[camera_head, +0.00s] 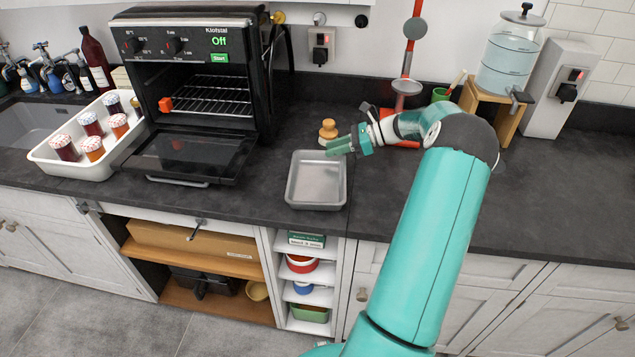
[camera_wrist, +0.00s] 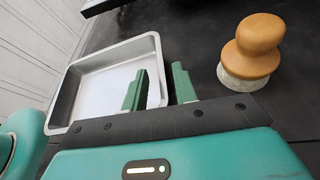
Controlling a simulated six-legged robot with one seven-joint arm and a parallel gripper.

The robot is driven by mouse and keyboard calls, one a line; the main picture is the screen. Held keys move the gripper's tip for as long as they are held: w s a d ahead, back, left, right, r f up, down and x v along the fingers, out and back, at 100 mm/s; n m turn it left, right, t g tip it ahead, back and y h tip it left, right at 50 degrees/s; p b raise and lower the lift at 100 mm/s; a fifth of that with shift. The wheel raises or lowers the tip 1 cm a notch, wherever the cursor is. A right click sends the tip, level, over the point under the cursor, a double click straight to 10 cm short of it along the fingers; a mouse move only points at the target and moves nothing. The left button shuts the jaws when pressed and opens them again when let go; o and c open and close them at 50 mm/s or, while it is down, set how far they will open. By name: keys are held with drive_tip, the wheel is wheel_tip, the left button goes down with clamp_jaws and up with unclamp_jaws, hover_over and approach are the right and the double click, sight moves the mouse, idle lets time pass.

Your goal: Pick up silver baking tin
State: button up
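The silver baking tin (camera_head: 316,183) is a shallow, empty rectangular pan lying flat on the dark counter, in front and to the right of the oven. It also shows in the wrist view (camera_wrist: 92,98). My gripper (camera_head: 334,147) is at the tin's back right corner in the head view. In the wrist view the two green fingers (camera_wrist: 159,88) stand apart with a gap between them, near the tin's right side wall. Nothing is visibly held. Whether a finger touches the tin or its rim I cannot tell.
A wooden-handled brush (camera_head: 328,131) stands just behind the tin. An oven (camera_head: 195,70) with its door (camera_head: 188,157) hanging open is at the left. A white tray (camera_head: 62,167) of lidded jars is farther left. The counter right of the tin is clear.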

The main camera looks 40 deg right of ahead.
drive_tip(key=x, duration=0.4)
drive_tip(key=shift+a+r, duration=0.1)
drive_tip(key=shift+r, duration=0.05)
clamp_jaws()
drive_tip(key=shift+r, duration=0.1)
